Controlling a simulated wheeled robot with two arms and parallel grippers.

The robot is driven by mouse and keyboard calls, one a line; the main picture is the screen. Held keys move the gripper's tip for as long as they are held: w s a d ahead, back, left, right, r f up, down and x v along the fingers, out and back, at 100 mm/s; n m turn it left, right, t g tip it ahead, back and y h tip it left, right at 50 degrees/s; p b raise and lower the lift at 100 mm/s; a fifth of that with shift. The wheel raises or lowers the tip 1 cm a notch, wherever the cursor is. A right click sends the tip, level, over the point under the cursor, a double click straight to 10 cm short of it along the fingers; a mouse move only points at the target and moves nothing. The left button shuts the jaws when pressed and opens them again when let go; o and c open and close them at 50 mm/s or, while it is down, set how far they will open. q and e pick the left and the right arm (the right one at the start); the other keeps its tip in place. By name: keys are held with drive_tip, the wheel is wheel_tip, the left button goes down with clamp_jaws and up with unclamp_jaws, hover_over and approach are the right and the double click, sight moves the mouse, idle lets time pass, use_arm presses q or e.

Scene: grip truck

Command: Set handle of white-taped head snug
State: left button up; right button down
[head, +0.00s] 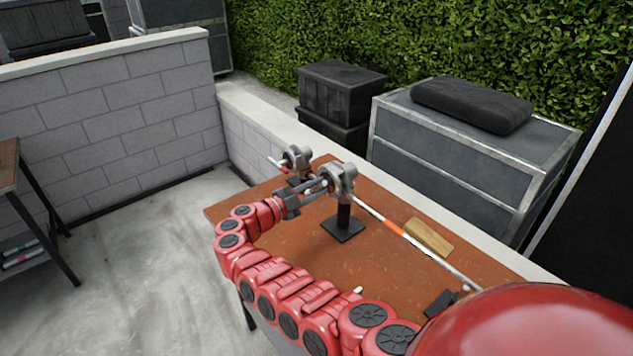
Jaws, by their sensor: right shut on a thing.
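Two grey grip heads stand at the far left part of the brown table. The nearer head (342,180) sits on a black post with a square black base (345,229). The farther head (297,158) is behind it to the left. A long silver rod (440,264) with an orange band (394,228) runs through the heads toward the right front. My right gripper (319,188) is shut at the left side of the nearer head, on what looks like its handle, mostly hidden by the fingers. I cannot make out white tape on either head. My left gripper is not in view.
A wooden block (429,237) lies on the table (290,247) behind the rod. A small black object (441,302) is near the rod's right end. A low wall (250,116) and grey cases (450,160) stand behind. The table's front middle is mostly clear.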

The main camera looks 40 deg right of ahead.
drive_tip(key=n+p, duration=0.1)
drive_tip(key=n, duration=0.2)
drive_tip(key=shift+r+n+p, duration=0.15)
drive_tip(key=shift+n+p, duration=0.2)
drive_tip(key=shift+n, duration=0.05)
drive_tip(key=shift+f+n+p, duration=0.2)
drive_tip(key=shift+n+p, duration=0.25)
drive_tip(key=shift+n, duration=1.35)
drive_tip(key=c, duration=0.7)
unclamp_jaws()
